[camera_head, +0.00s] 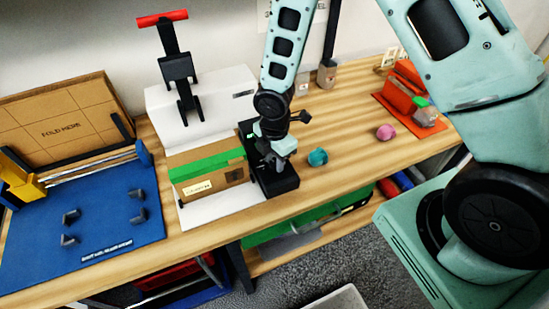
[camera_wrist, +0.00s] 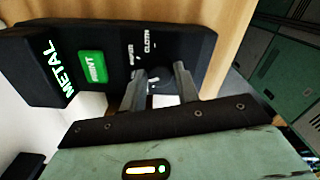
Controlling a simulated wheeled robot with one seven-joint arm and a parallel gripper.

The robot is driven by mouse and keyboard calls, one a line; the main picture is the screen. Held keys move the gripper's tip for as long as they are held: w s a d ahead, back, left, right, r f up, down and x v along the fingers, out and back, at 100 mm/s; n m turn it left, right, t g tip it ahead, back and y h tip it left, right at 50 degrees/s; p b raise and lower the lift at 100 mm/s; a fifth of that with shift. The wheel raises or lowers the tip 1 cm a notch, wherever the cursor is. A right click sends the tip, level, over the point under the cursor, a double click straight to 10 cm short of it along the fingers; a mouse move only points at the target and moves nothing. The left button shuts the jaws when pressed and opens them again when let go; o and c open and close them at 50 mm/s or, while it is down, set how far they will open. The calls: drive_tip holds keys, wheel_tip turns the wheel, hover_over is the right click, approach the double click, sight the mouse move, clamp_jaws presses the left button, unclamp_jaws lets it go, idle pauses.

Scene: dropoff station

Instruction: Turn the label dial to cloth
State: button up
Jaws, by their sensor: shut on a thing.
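The black label machine (camera_head: 282,187) stands on the wooden bench, right of the cardboard box. My gripper (camera_wrist: 161,71) is shut on the dial, with one finger on each side. In the head view, my gripper (camera_head: 268,157) is over the machine. The dial's pointer is not clear.
A cardboard box (camera_head: 236,176) with green tape sits left of the machine, before a white press (camera_head: 215,105). A teal ball (camera_head: 317,157) and pink ball (camera_head: 385,132) lie on the bench to the right. A blue mat (camera_head: 110,222) is at left.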

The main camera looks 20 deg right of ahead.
drive_tip(key=shift+m, duration=0.3)
drive_tip(key=m+b, duration=0.2)
drive_tip(key=m, duration=0.2)
drive_tip(key=shift+m, duration=0.3)
drive_tip(key=m+b, duration=0.1)
drive_tip(key=m, duration=0.3)
drive_tip(key=shift+m, duration=0.3)
drive_tip(key=m+b, duration=0.1)
drive_tip(key=m, duration=0.4)
drive_tip(key=shift+b, duration=0.35)
drive_tip(key=shift+m, duration=2.5)
drive_tip(key=o, duration=1)
drive_tip(key=shift+c, duration=0.2)
wheel_tip(320, 180, up, 18)
drive_tip(key=b, duration=0.2)
drive_tip(key=shift+f, duration=0.25)
